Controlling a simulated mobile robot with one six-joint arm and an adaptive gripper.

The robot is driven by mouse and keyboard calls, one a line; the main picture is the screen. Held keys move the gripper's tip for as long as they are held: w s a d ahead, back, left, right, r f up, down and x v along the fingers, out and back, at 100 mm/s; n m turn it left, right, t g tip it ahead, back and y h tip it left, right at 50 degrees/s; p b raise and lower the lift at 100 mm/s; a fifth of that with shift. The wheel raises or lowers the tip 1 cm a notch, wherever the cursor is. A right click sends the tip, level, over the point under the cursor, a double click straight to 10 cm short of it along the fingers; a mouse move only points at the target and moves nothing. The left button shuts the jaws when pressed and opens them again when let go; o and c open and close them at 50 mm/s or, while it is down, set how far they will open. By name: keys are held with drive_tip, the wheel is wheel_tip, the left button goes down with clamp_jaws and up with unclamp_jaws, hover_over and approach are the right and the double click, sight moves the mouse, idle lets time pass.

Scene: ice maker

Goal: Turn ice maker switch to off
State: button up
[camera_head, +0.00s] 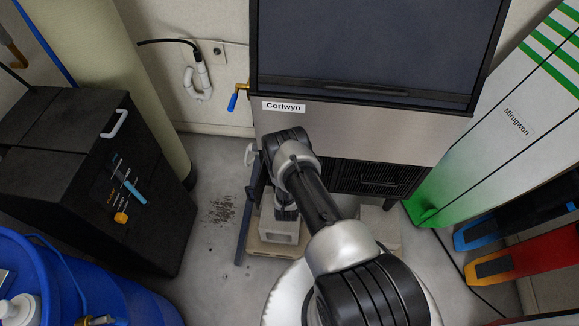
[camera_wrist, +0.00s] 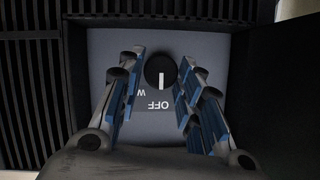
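The ice maker (camera_head: 370,122) has a steel front labelled "Corlwyn" and a dark door. In the wrist view its switch is a round black knob (camera_wrist: 161,69) on a grey panel (camera_wrist: 210,46). The knob's white line points down in the picture, toward the upside-down word "OFF" (camera_wrist: 158,105); another letter shows beside it, partly covered. My gripper (camera_wrist: 162,64) is open, its blue-padded fingers on either side of the knob. A gap shows at the left finger; I cannot tell whether the right one touches. In the head view my arm hides the switch.
Dark slatted vents (camera_wrist: 30,95) lie left of the panel, and a dark wall (camera_wrist: 280,85) stands close on its right. A black box (camera_head: 75,170) and blue barrel (camera_head: 85,285) stand left. A green-white board (camera_head: 500,120) leans right. Blocks (camera_head: 278,228) lie under the machine.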

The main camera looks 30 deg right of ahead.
drive_tip(key=shift+o, duration=0.3)
drive_tip(key=v, duration=1.2)
drive_tip(key=shift+s+a, duration=0.1)
